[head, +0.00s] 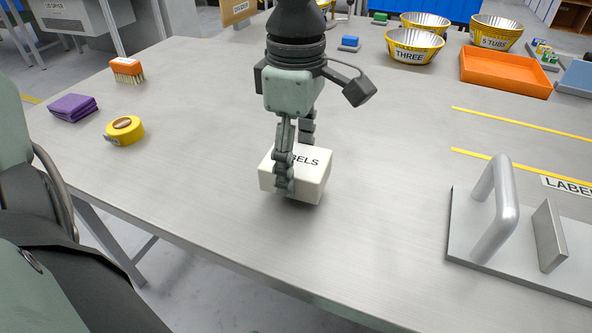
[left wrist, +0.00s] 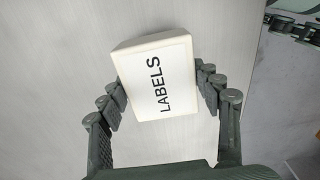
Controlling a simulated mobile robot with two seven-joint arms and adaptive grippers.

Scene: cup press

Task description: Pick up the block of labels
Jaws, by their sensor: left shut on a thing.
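The block of labels (head: 312,172) is a white box with "LABELS" printed in black on its top face. It is on or just above the grey table, near the front edge; the exact gap cannot be told. My left gripper (head: 295,165) points down over it and is shut on its sides. In the left wrist view the block (left wrist: 158,78) sits between the two fingers of the left gripper (left wrist: 165,92), slightly tilted, with both fingertips against it. The near finger hides part of the lettering in the head view.
A metal fixture with a handle (head: 494,205) stands at the right. An orange tray (head: 505,72) and several yellow-sided cups (head: 413,46) are at the back right. A tape measure (head: 124,131), purple cloth (head: 73,108) and brush (head: 127,70) lie at the left. Table around the block is clear.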

